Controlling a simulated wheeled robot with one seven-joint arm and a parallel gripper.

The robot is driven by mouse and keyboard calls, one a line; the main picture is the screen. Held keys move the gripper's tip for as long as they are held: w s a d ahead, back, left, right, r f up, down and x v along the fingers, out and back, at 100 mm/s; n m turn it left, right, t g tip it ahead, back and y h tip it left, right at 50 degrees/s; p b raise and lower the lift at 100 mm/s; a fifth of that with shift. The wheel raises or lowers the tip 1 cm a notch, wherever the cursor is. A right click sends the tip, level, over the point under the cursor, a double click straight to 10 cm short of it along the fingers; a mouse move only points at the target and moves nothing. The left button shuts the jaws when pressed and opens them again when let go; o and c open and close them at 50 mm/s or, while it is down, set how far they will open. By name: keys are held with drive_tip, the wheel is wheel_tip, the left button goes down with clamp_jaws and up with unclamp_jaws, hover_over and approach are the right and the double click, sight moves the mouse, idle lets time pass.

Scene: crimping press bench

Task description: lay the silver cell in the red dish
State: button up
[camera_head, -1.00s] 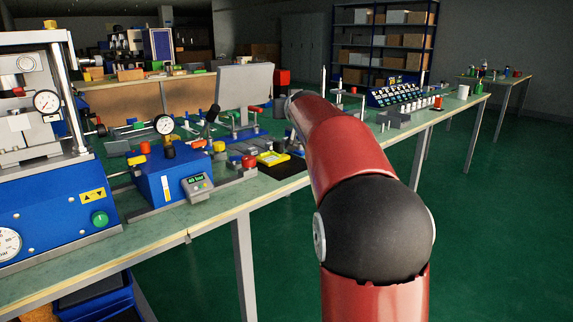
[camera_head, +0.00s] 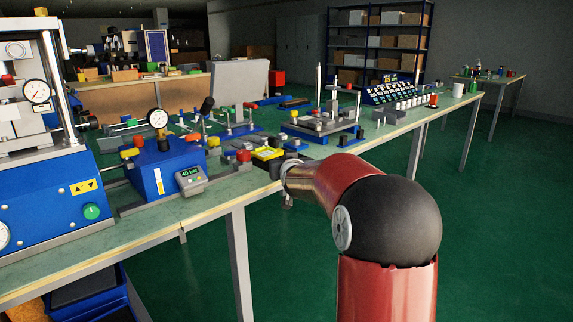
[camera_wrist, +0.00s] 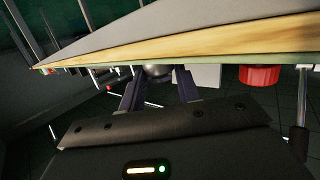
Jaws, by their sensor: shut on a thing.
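In the wrist view my gripper (camera_wrist: 158,80) shows two dark fingers shut on a small rounded silver thing, which looks like the silver cell (camera_wrist: 157,70). Only part of it shows between the fingertips, close to the bench edge. A red round thing (camera_wrist: 260,75) is to the right of the fingers, apart from them; I cannot tell whether it is the red dish. In the head view my wrist is at the bench's front edge, and the fingers and the cell cannot be made out there. A red round piece (camera_head: 243,156) stands on the bench left of my wrist.
The bench (camera_head: 215,205) has a wooden front edge (camera_wrist: 190,45), close to my fingers in the wrist view. A blue unit with a gauge (camera_head: 165,170), a yellow-framed piece (camera_head: 268,153) and a grey panel (camera_head: 240,88) stand near. A blue-based fixture (camera_head: 320,127) stands behind my arm.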

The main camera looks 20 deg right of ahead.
drive_tip(key=shift+f, duration=0.15)
drive_tip(key=o, duration=1)
